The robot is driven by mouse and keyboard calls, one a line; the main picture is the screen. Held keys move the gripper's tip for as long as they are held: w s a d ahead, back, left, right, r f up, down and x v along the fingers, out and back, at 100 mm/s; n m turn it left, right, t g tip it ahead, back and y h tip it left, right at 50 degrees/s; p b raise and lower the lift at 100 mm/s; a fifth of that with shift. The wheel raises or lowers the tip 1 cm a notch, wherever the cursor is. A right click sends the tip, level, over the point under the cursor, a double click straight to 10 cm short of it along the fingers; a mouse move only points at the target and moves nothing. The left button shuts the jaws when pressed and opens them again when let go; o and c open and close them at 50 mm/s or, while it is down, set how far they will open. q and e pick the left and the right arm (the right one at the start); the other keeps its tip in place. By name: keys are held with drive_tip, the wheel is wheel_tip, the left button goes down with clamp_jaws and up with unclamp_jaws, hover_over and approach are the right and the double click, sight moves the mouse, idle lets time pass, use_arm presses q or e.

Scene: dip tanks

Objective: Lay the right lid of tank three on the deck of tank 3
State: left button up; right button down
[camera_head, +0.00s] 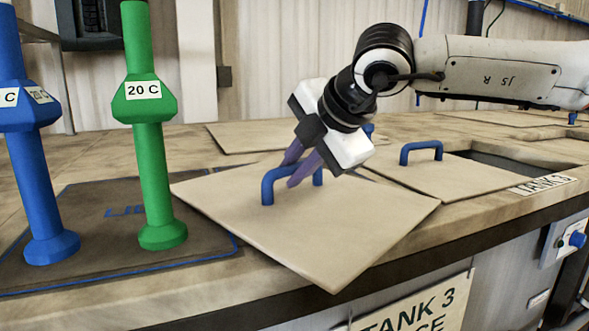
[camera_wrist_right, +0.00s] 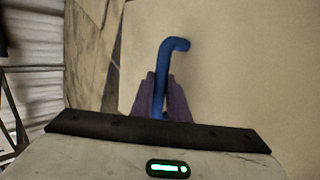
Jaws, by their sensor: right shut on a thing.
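A square beige lid (camera_head: 340,225) with a blue arched handle (camera_head: 268,186) is at the front of the deck (camera_head: 500,208). Its near corner hangs out past the deck's front edge. Whether it touches the deck or is just above it I cannot tell. My right gripper (camera_head: 303,168) is shut on this handle with its purple fingers. In the right wrist view the fingers (camera_wrist_right: 163,100) close around the blue handle (camera_wrist_right: 170,58) above the lid (camera_wrist_right: 235,70). Another lid with a blue handle (camera_head: 422,146) lies to the right, beside a dark tank opening (camera_head: 510,168). My left gripper is not in view.
A green post marked 20 C (camera_head: 150,165) and a blue post (camera_head: 38,185) stand on a dark blue-edged mat (camera_head: 95,268) to the left, close to the lid. A TANK 3 label (camera_head: 543,185) is on the deck. A further lid (camera_head: 240,137) lies behind.

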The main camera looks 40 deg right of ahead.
drive_tip(key=c, duration=1.7)
unclamp_jaws()
drive_tip(key=shift+s+r+p, duration=0.1)
drive_tip(key=shift+r+p, duration=0.1)
drive_tip(key=shift+p, duration=0.1)
drive_tip(key=v, duration=1.1)
drive_tip(key=shift+s+r, duration=0.25)
drive_tip(key=shift+s, duration=0.1)
